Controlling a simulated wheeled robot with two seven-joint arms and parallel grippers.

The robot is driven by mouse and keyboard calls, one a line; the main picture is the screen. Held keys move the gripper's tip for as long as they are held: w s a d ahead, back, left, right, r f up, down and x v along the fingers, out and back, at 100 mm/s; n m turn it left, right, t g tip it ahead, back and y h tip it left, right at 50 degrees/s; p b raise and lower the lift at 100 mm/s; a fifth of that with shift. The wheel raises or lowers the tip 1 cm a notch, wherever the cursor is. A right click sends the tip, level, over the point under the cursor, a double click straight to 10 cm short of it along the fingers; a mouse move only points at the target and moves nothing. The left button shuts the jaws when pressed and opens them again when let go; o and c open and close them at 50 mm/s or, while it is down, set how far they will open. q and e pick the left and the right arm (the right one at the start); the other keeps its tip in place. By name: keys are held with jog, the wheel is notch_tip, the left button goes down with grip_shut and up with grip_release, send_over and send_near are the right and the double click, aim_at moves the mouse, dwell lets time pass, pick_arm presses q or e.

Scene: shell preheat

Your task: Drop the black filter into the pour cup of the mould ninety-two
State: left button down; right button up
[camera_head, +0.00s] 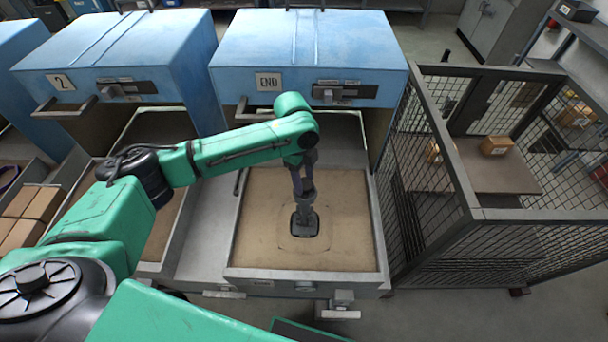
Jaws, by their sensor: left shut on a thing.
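My left gripper (304,212) points straight down over the middle of the sand-coloured mould (345,195), which lies in the pulled-out tray under the right-hand blue furnace. It is shut on the black filter (305,231), a small dark square piece at its fingertips. The pour cup is mostly hidden beneath the gripper and filter; faint ring marks show in the sand around them. I cannot tell whether the filter is above the cup or touching it. My right gripper is not in view.
The blue furnace (335,40) behind has a plate that I read as END. Another blue furnace (135,55), marked 2, stands to its left with its own tray. A wire-mesh cage (520,240) stands close on the right. Wrapped brown boxes (30,205) lie far left.

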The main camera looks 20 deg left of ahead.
pick_arm(q)
jog(key=shift+f, duration=0.75)
jog(key=shift+p, duration=0.3)
jog(key=shift+c, duration=1)
grip_release()
notch_tip(320, 180, up, 15)
jog(key=a+b, duration=0.1)
jog(key=b, duration=0.2)
jog(key=shift+w+a+f, duration=0.2)
jog(key=shift+w+a, duration=0.05)
jog(key=shift+a, duration=0.15)
